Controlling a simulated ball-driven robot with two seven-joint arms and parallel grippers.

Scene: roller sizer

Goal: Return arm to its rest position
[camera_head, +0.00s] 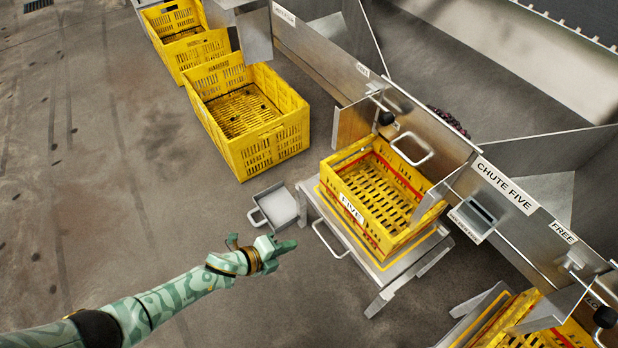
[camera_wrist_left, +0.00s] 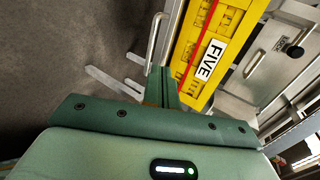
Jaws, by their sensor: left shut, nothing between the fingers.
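My left arm reaches in from the lower left in the head view, and its gripper (camera_head: 284,246) is shut with nothing in it. It is in the open, to the left of the metal stand (camera_head: 377,268) that bears the yellow crate marked FIVE (camera_head: 352,207). In the left wrist view the shut fingers (camera_wrist_left: 161,86) point toward that crate, whose FIVE label (camera_wrist_left: 210,60) shows beyond them. The crate looks empty. My right gripper is in neither view.
A small metal pan (camera_head: 278,205) is near the gripper, left of the stand. The stand's handle (camera_head: 329,238) sticks out toward the gripper. More yellow crates (camera_head: 262,147) line the upper left. The CHUTE FIVE panel (camera_head: 507,187) rises at right. Floor at left is clear.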

